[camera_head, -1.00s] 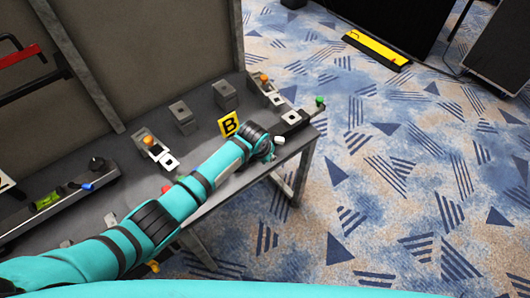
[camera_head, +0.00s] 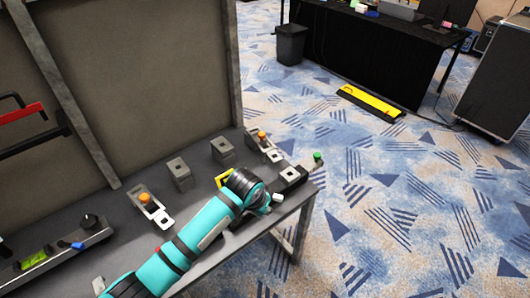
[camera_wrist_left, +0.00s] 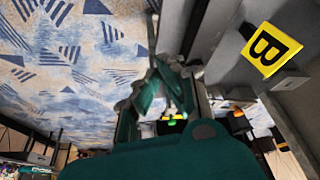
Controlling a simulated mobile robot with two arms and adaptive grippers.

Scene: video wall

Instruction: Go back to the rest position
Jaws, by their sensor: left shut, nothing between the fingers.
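My left arm, teal with dark bands, reaches over the grey table (camera_head: 205,150) in the head view and ends near its right edge. The gripper itself is hidden there. In the left wrist view my left gripper (camera_wrist_left: 163,92) is shut and empty, its teal and grey fingers seen over the blurred background. A yellow sign with a black B (camera_wrist_left: 270,48) is at the upper right of that view. In the head view only a yellow corner of this sign (camera_head: 222,180) shows behind my arm. My right gripper is in neither view.
The table holds several grey blocks, two with orange knobs (camera_head: 145,198) (camera_head: 262,135), and a green-knobbed part (camera_head: 318,157) at its right end. A grey panel stands behind. Carpet to the right is open, up to a yellow-black ramp (camera_head: 370,101) and a black-draped table (camera_head: 375,50).

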